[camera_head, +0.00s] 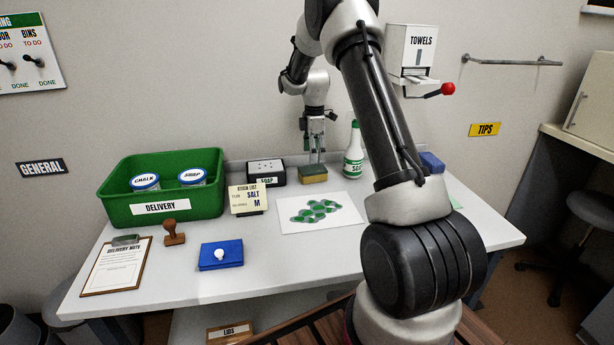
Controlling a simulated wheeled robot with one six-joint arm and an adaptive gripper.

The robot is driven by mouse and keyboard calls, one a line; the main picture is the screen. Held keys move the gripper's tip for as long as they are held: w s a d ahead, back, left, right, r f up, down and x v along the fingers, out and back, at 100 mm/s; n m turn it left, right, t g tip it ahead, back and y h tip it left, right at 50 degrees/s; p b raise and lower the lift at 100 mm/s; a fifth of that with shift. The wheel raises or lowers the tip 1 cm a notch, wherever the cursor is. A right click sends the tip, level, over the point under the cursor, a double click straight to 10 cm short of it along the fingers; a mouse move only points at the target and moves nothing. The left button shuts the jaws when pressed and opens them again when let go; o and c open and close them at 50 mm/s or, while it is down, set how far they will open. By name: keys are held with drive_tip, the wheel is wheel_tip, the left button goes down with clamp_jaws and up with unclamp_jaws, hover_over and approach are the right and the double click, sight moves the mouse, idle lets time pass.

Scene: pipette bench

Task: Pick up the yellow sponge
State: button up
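The yellow sponge (314,174) lies on the white bench near the wall, with a darker top. It sits right of the black soap box and left of the white and green bottle. My gripper (316,158) points down directly over the sponge. Its two fingers show a narrow gap between them, and the tips end at about the sponge's top edge. I cannot tell whether they touch it. The sponge rests on the bench.
A green delivery crate (161,209) stands left, with two lidded jars. A soap box (266,172), stock list card (248,199), green-spotted sheet (290,222), bottle (353,152) and blue block (431,162) are nearby. A blue pad (206,257), stamp (174,233) and clipboard (117,268) lie in front.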

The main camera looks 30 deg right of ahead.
sight(313, 169)
drive_tip(key=shift+n, duration=0.4)
drive_tip(key=shift+f, duration=0.2)
drive_tip(key=f, duration=0.7)
drive_tip(key=shift+s+a+f, duration=0.1)
drive_tip(key=shift+a+f, duration=0.1)
drive_tip(key=c, duration=1.1)
